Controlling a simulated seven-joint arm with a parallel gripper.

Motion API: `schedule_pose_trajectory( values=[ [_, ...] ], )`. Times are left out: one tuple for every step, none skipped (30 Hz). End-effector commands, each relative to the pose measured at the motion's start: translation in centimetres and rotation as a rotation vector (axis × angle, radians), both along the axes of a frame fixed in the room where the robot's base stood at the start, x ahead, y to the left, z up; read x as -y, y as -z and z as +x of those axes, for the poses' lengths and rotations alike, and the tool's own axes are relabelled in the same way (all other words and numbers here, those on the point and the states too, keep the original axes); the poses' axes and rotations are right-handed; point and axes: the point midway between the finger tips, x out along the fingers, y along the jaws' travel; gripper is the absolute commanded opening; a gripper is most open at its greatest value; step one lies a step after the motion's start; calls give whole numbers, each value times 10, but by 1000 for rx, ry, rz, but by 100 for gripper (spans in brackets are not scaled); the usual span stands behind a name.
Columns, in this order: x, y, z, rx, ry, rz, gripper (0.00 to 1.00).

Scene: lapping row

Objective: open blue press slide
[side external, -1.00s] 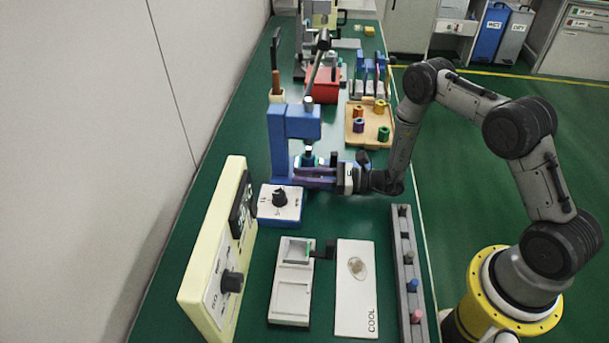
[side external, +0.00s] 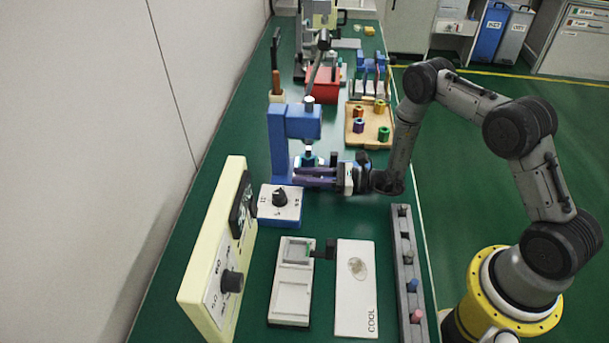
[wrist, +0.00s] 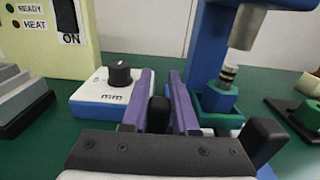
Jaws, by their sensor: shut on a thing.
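The blue press (side external: 279,145) stands upright on the green bench, its grey ram (side external: 309,148) above the slide area. My gripper (side external: 297,174) reaches in low from the right, in front of the press. In the wrist view its purple fingers (wrist: 160,76) stand on both sides of a black upright post (wrist: 158,114), the handle, and are shut on it. The slide's track is mostly hidden by the gripper.
A blue-and-white dial box (side external: 280,204) stands close by my fingertips. A cream control panel (side external: 222,250) is at the near left. A grey rack of pegs (side external: 408,270) runs along the right bench edge. A wooden tray (side external: 353,136) lies behind my wrist.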

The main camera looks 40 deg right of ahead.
Motion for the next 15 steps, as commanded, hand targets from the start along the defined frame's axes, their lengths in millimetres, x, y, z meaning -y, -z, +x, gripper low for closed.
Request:
schedule_pose_trajectory(
  values=[
    [1, 0, -1, 0, -1, 0, 0],
    [2, 0, -2, -1, 0, 1, 0],
    [5, 0, -4, -1, 1, 0, 0],
    [8, 0, -7, -1, 2, 0, 0],
    [13, 0, -11, -1, 4, -1, 0],
    [19, 0, -17, -2, 4, -1, 0],
    [25, 0, -22, -3, 6, 0, 0],
    [30, 0, -27, -3, 6, 0, 0],
    [38, 0, -34, -2, 7, -1, 0],
    [43, 0, -39, -1, 8, 0, 0],
    [48, 0, -44, -1, 8, 0, 0],
    [54, 0, -51, -1, 7, 0, 0],
    [58, 0, -55, -1, 7, 0, 0],
    [62, 0, -58, -1, 7, 0, 0],
    [65, 0, -63, -1, 5, 0, 0]
  ],
)
